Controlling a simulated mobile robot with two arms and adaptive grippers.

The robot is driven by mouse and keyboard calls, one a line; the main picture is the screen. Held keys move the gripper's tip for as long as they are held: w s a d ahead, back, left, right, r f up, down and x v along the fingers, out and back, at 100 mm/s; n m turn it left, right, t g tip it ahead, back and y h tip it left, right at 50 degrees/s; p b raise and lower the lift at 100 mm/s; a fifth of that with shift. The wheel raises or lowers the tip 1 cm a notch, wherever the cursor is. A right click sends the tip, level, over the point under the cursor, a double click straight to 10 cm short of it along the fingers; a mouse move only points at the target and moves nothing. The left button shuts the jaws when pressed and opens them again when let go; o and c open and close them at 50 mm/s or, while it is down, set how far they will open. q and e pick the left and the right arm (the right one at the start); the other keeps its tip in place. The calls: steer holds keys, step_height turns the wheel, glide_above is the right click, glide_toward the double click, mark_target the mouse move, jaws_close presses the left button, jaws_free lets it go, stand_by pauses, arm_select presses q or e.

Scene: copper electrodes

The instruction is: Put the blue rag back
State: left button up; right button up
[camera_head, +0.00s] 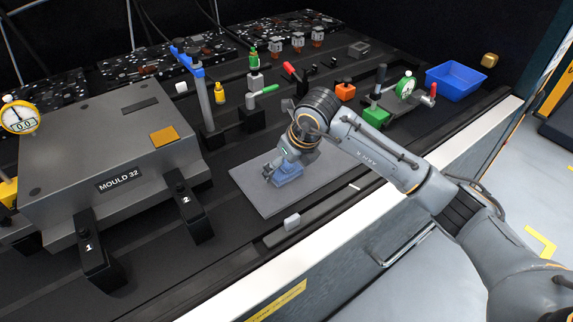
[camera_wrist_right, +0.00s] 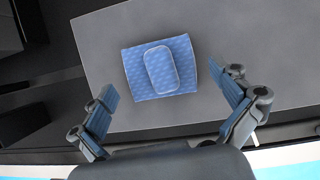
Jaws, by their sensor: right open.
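The blue rag (camera_wrist_right: 133,75) lies on a grey mat (camera_wrist_right: 250,30) in the right wrist view. It is a light-patterned square with a raised, rounded pad shape in its middle. In the head view the rag (camera_head: 289,178) is partly hidden by my right gripper (camera_head: 282,168). The right gripper points down above the mat. In the wrist view its two fingers (camera_wrist_right: 168,98) are spread wide and empty, on either side of and below the rag. Whether they touch the mat I cannot tell. My left gripper is not in view.
A large grey mould block (camera_head: 85,135) marked "MOULD 32" stands left of the mat. A blue bin (camera_head: 455,80) sits at the far right. Stands, clamps and gauges line the bench behind the mat.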

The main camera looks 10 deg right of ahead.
steer(key=shift+r, duration=0.2)
steer(key=b+v, duration=0.1)
steer(key=v, duration=1)
steer(key=shift+s+r, duration=0.2)
steer(key=shift+r, duration=0.15)
steer(key=shift+s+d+f, duration=0.1)
